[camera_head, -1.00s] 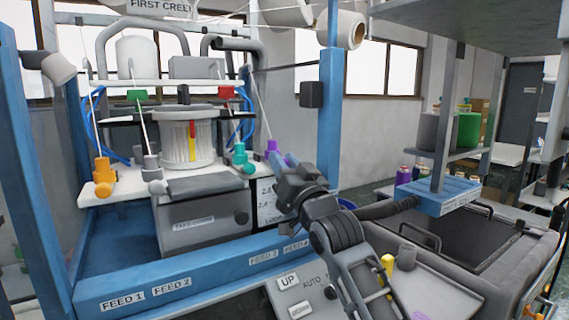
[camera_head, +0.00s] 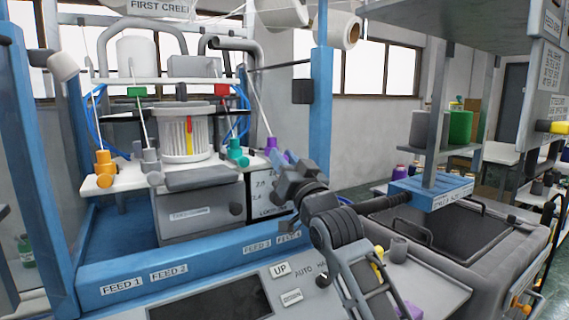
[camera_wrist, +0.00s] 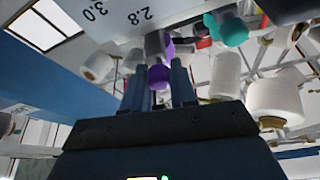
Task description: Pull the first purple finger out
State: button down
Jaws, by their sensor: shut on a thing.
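The purple finger (camera_head: 271,144) is at the right end of the row of yarn feeders on the machine, beside the teal one (camera_head: 238,152). In the wrist view its rounded purple end (camera_wrist: 158,76) lies between my fingertips, below a grey part and more purple. My gripper (camera_head: 282,158) reaches up to it from the lower right and is shut on it. In the wrist view my gripper (camera_wrist: 159,84) has a finger on each side of the purple end. My gripper partly hides the finger's lower part in the head view.
An orange feeder (camera_head: 104,168) and a grey feeder (camera_head: 151,168) stand further left. A blue column (camera_head: 320,120) rises close to the right of my gripper. The blue front rail (camera_head: 210,258) and button panel lie below. Yarn cones hang above.

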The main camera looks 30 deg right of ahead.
jog(key=c, duration=0.9)
grip_release()
jog(key=shift+s, duration=0.1)
jog(key=b+v, duration=0.2)
jog(key=v, duration=0.5)
jog(key=shift+s, duration=0.4)
